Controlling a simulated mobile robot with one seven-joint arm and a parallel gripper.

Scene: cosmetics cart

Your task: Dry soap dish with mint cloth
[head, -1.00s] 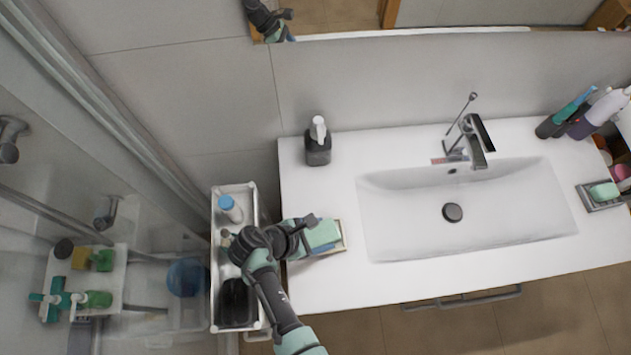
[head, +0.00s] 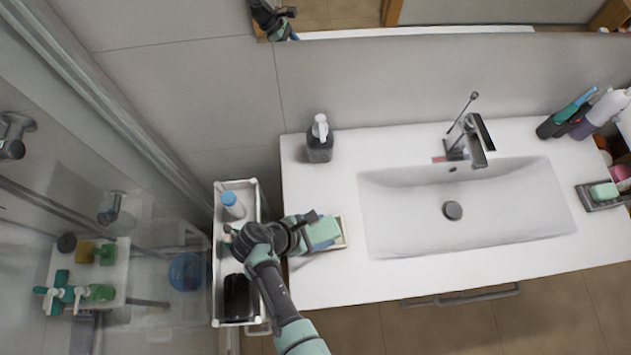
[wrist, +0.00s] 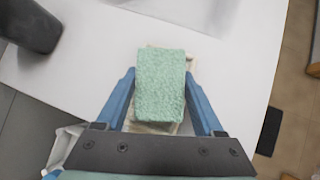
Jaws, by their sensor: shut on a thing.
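A mint cloth (head: 323,230), a thick textured block shape, is between the blue fingers of my gripper (wrist: 160,82). It also shows in the wrist view (wrist: 160,88). The gripper is shut on it, one finger along each side. Directly beneath is a pale beige dish (head: 341,233) on the left end of the white counter; its rim (wrist: 191,66) shows around the cloth in the wrist view. The cloth hides most of the dish, and I cannot tell whether they touch. A separate grey dish (head: 590,207) holding a mint soap bar (head: 604,191) sits at the counter's right end.
A dark pump bottle (head: 320,145) stands behind my gripper, near the wall. The white sink (head: 400,215) is to the right. A narrow white cart (head: 219,270) with bottles stands left of the counter. Bare counter (head: 335,285) lies in front of the dish.

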